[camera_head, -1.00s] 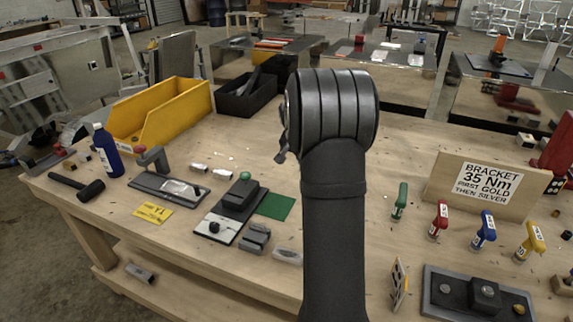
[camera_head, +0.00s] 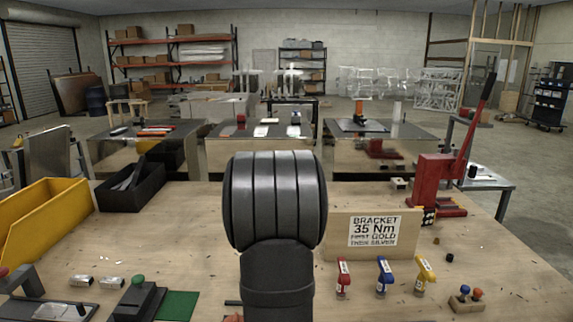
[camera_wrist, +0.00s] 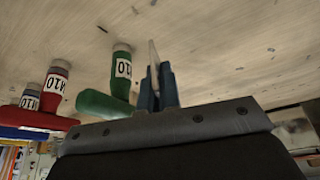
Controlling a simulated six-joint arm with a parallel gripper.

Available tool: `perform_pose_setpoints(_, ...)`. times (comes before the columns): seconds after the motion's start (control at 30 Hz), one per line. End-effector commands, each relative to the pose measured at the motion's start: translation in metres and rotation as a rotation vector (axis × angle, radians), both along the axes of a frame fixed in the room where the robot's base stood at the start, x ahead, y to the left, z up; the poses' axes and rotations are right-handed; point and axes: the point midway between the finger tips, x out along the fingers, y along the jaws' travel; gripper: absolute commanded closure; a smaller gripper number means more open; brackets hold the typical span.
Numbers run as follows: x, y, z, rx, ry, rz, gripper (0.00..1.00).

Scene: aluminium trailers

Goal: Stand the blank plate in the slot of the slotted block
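In the wrist view my gripper (camera_wrist: 158,88) has its two blue fingers close together around a thin pale plate (camera_wrist: 153,52). The plate is seen nearly edge-on and sticks out past the fingertips, over the wooden bench top. I take it as the blank plate; its faces are hardly visible. In the head view my arm hides the gripper and the plate. I cannot make out the slotted block in either current view.
A green-handled driver (camera_wrist: 105,104) stands close beside the fingers. Red (camera_head: 343,278), blue (camera_head: 383,277) and yellow (camera_head: 424,276) drivers stand right of my arm, before a bracket sign (camera_head: 340,246). A black fixture (camera_head: 135,303), yellow bin (camera_head: 45,220) and black bin (camera_head: 133,192) are left.

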Motion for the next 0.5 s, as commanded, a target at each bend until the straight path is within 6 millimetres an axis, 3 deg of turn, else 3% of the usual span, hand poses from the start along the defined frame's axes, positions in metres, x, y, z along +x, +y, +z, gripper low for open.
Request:
perform_pose_setpoints(0.1, -0.006, -0.014, -0.003, 0.000, 0.000, -0.018, 1.00)
perform_pose_setpoints(0.3, -0.007, -0.015, -0.004, 0.000, -0.001, -0.019, 1.00)
perform_pose_setpoints(0.4, -0.006, -0.008, -0.003, 0.001, -0.001, 0.007, 1.00)
perform_pose_setpoints(0.5, -0.004, 0.011, -0.001, 0.001, -0.001, 0.083, 1.00)
